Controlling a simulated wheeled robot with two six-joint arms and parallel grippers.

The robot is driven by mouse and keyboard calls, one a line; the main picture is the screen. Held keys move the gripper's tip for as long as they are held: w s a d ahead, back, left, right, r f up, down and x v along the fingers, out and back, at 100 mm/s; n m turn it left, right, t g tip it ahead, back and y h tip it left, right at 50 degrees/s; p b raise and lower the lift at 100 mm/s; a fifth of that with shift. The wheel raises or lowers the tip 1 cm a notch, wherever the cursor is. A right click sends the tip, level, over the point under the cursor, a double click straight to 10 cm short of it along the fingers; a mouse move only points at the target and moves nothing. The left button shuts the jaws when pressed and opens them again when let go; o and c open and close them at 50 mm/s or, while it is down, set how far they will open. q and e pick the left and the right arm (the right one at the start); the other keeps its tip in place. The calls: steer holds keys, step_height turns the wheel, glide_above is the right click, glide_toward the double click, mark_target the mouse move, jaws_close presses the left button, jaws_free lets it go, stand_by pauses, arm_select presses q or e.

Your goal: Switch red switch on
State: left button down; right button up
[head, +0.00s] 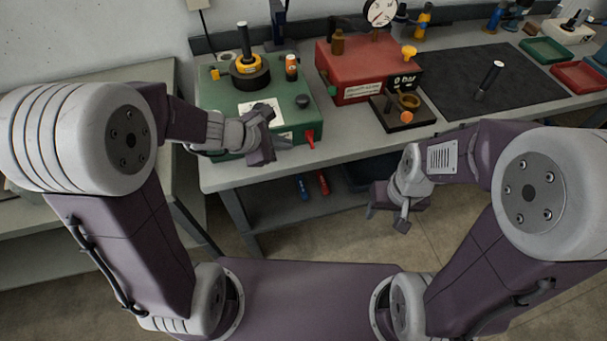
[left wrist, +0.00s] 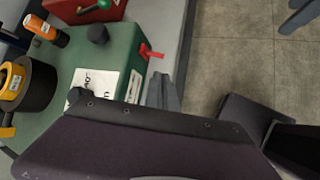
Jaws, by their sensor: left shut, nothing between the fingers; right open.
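The red switch (head: 310,137) is a small red lever on the front face of a green box (head: 217,98), near its right front corner. It also shows in the left wrist view (left wrist: 151,51), sticking out from the box's side. My left gripper (head: 288,143) is shut and empty in front of the green box, a little left of the red switch and apart from it. In the left wrist view its fingers (left wrist: 162,92) show close to the box's front face. My right gripper (head: 403,219) is open and empty in front of the bench, below the bench top.
A red box (head: 345,72) with a gauge stands to the right, behind a black block (head: 390,119). A dark mat (head: 500,85) lies further right.

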mark_target(303, 157)
arm_select(q)
steer(key=b+x, duration=0.1)
steer(key=x, duration=0.2)
steer(key=b+x, duration=0.1)
steer(key=x, duration=0.3)
steer(key=b+x, duration=0.1)
steer(key=x, duration=0.2)
steer(key=shift+w+a+f, duration=0.1)
steer(key=shift+a+f, duration=0.15)
steer(key=shift+f, duration=0.15)
steer(key=shift+w+d+f, duration=0.2)
steer(key=shift+w+f, duration=0.15)
arm_select(e)
steer(key=f, duration=0.2)
steer(key=w+f, duration=0.1)
steer(key=f, duration=0.1)
steer(key=shift+f, duration=0.2)
